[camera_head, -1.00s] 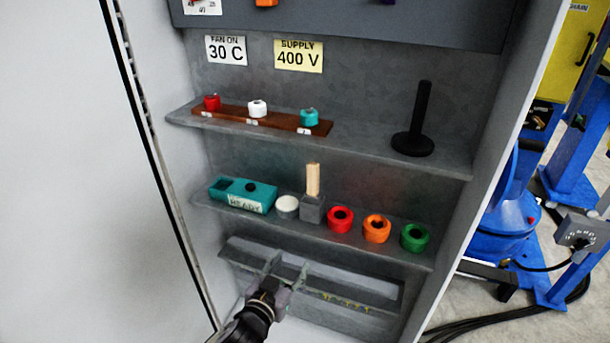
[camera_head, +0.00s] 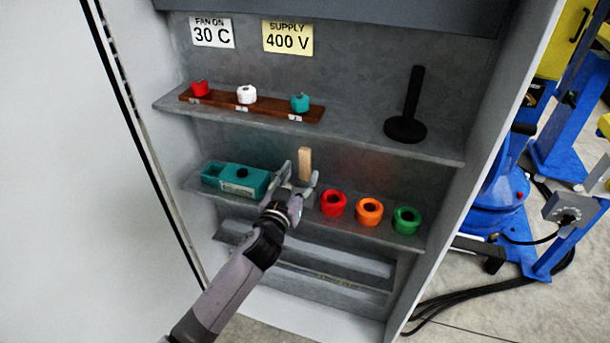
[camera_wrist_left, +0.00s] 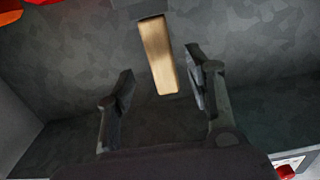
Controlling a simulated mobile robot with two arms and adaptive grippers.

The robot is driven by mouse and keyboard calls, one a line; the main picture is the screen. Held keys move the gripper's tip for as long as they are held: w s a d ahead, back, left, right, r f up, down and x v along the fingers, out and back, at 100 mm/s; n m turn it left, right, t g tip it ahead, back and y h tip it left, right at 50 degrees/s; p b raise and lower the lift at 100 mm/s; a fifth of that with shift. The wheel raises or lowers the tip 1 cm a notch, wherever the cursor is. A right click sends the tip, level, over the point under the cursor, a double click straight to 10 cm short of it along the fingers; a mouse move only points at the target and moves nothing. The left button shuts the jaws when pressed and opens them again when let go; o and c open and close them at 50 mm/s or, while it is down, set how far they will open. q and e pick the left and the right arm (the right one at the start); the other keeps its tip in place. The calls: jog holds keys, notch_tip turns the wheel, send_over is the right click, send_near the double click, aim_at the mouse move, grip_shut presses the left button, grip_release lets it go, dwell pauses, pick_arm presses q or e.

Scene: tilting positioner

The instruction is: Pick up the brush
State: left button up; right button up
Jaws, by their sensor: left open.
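The brush shows as a pale wooden handle (camera_head: 305,163) standing up from a grey block on the middle shelf. Its lower part is hidden in the block and behind my gripper. My left gripper (camera_head: 299,178) is open in front of the block, with its fingers spread near the handle. In the left wrist view the handle (camera_wrist_left: 158,58) lies between the two open fingers (camera_wrist_left: 160,78), with a visible gap on each side. The grey block (camera_wrist_left: 138,8) shows at the top edge there. My right gripper is not in view.
A teal box (camera_head: 236,178) stands left of the gripper. Red (camera_head: 333,203), orange (camera_head: 369,211) and green (camera_head: 406,220) rings stand close to the right. The upper shelf (camera_head: 350,140) is above, holding a black post (camera_head: 410,110). The cabinet's side walls bound the space.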

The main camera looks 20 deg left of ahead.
aim_at(303, 165)
pick_arm(q)
jog(key=shift+w+r+p, duration=0.15)
jog(key=shift+w+p, duration=0.5)
jog(key=shift+w, duration=2.05)
jog(key=shift+s, duration=0.1)
jog(key=shift+c, duration=0.3)
grip_shut()
